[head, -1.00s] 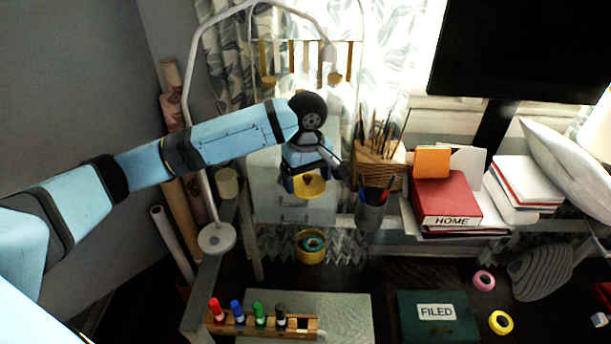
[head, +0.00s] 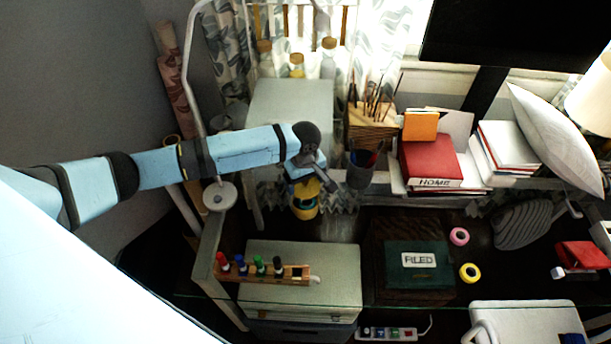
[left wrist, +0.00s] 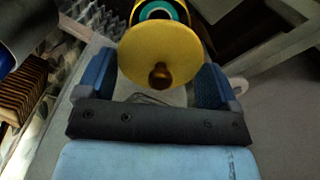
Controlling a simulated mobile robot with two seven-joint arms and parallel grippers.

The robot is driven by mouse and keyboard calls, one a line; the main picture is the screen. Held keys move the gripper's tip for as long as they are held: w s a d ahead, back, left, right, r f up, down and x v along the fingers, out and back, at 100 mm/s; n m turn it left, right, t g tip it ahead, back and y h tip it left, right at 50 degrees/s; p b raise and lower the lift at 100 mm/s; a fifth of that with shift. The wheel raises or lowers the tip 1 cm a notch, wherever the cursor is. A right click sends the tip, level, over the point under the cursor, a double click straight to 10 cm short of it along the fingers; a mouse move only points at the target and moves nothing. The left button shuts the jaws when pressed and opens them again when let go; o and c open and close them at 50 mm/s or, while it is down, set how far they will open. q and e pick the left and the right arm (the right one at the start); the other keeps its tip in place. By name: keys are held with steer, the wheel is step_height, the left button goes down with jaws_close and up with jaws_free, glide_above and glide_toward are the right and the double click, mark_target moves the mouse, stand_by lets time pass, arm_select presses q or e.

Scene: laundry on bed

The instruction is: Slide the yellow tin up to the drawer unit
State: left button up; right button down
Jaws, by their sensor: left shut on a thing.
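The yellow tin (head: 305,211) stands below and behind my left gripper in the head view. It is open at the top, with a teal ring inside; its mouth also shows at the top of the left wrist view (left wrist: 185,12). My left gripper (head: 312,186) is shut on a round yellow lid (left wrist: 160,45) with a brown knob. The lid is close to the tin and covers part of it; I cannot tell if they touch. The pale drawer unit (head: 290,105) stands behind the tin, its front partly hidden by my arm. My right gripper is not in view.
A dark pen cup (head: 361,168) and a wooden brush holder (head: 372,128) stand right of the drawer unit. A marker rack (head: 262,272) lies on a low cabinet (head: 300,293) in front. The lamp base (head: 219,196) is at left. Dark surface right of the tin looks clear.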

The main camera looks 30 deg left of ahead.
arm_select(q)
steer(key=shift+f+b, duration=1.8)
steer(key=shift+b, duration=0.35)
steer(key=shift+f, duration=1.05)
steer(key=shift+p, duration=0.55)
steer(key=shift+p, duration=0.35)
